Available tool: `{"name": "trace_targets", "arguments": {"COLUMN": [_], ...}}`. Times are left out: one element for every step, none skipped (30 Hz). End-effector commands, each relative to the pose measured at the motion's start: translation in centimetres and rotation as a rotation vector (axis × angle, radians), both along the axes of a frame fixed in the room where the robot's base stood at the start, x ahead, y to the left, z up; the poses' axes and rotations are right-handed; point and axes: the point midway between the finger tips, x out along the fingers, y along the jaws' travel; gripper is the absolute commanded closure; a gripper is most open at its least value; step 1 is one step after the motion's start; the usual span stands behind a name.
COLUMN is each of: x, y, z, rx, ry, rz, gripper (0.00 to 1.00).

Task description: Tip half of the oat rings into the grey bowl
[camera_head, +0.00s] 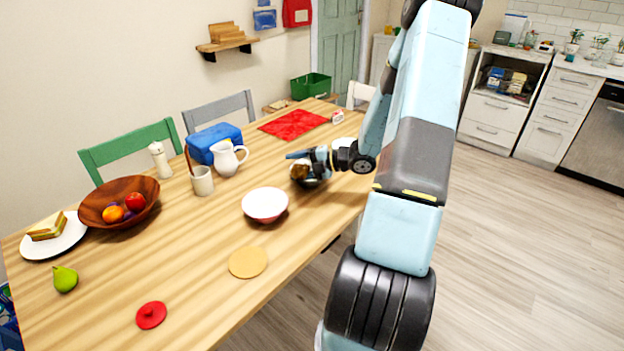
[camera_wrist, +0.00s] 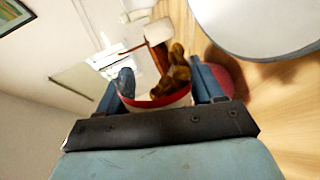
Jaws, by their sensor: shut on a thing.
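My gripper (camera_head: 308,160) reaches over the table from the right, shut on a container with a red rim (camera_wrist: 155,103), which shows between the fingers in the wrist view. Brown pieces, apparently the oat rings (camera_wrist: 178,75), show at its mouth. The container looks tilted. In the head view a brown patch (camera_head: 299,171) shows just under the fingers, above a bowl, apparently the grey bowl (camera_head: 315,183), which the gripper partly hides. I cannot tell whether any rings lie in this bowl.
A white and pink bowl (camera_head: 265,205) stands just left of the gripper. A white pitcher (camera_head: 228,157), a utensil crock (camera_head: 202,181) and a blue box (camera_head: 213,142) stand behind. A round tan mat (camera_head: 248,262) and a red lid (camera_head: 151,315) lie nearer the front.

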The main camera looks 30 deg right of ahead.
Motion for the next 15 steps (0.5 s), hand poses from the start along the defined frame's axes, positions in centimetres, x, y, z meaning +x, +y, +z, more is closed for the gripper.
{"name": "trace_targets", "arguments": {"x": [0.03,0.03,0.04,0.05,0.05,0.06,0.07,0.06,0.09,0.09,0.09,0.10,0.10,0.11,0.12], "y": [0.00,-0.01,-0.02,-0.02,-0.03,-0.04,-0.05,-0.05,-0.05,-0.06,-0.06,-0.07,-0.07,-0.08,-0.09], "z": [0.02,0.01,0.01,0.01,0.00,0.00,0.00,-0.01,-0.02,-0.02,-0.03,-0.03,-0.03,-0.04,-0.05], "rx": [0.002,0.004,0.005,0.007,0.008,0.009,0.010,0.011,0.013,0.014,0.016,0.018,0.019,0.020,0.022], "ry": [0.001,0.003,0.004,0.006,0.007,0.009,0.009,0.011,0.013,0.014,0.016,0.018,0.019,0.021,0.022], "rz": [0.000,0.001,0.000,0.000,0.000,0.000,0.000,0.000,0.001,0.000,0.000,-0.001,0.000,-0.001,0.000], "gripper": [0.80,0.80,0.80,0.80,0.80,0.80,0.80,0.80,0.80,0.80,0.80,0.80,0.80,0.80,0.80]}}
